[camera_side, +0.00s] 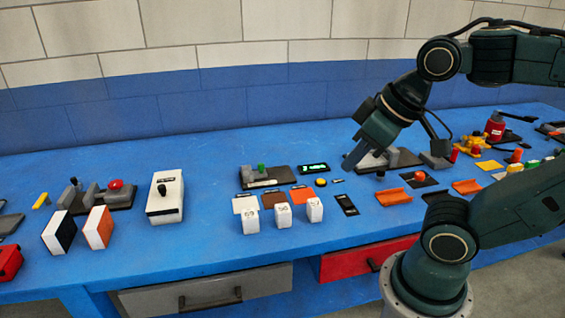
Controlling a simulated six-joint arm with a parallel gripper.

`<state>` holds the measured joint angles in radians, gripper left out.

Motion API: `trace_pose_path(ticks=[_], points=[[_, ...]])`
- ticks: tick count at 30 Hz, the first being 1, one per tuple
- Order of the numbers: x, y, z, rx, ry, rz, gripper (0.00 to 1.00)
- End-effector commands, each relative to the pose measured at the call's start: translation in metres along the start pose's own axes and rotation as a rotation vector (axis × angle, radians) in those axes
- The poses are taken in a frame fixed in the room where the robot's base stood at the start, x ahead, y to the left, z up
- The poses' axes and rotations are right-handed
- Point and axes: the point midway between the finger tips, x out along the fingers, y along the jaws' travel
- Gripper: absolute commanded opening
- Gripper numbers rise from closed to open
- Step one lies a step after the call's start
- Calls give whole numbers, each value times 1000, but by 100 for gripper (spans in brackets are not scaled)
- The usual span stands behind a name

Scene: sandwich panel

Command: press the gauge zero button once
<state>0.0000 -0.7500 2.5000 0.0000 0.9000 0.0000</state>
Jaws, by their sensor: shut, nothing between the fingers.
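A small black gauge with a lit green display (313,168) lies on the blue table near the middle. A small round yellow button (321,182) sits just in front of it; no label on it can be read, so I cannot tell for sure that it is the zero button. My gripper (351,161) is shut and empty. It appears right of the gauge and button, tilted down to the left, apart from the button. Its height above the table is hard to judge.
Several white blocks (283,216) stand in front of the button. A grey block fixture (400,157) lies behind and right of my gripper. A black plate (346,205) lies in front.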

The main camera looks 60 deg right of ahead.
Motion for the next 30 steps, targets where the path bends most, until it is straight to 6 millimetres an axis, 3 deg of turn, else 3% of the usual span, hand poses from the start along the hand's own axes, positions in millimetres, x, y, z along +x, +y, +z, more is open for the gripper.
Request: trace_pose_path(ticks=[22,30], points=[[0,0,-1,4,0,1,0],[9,7,-16,61,12,16,0]])
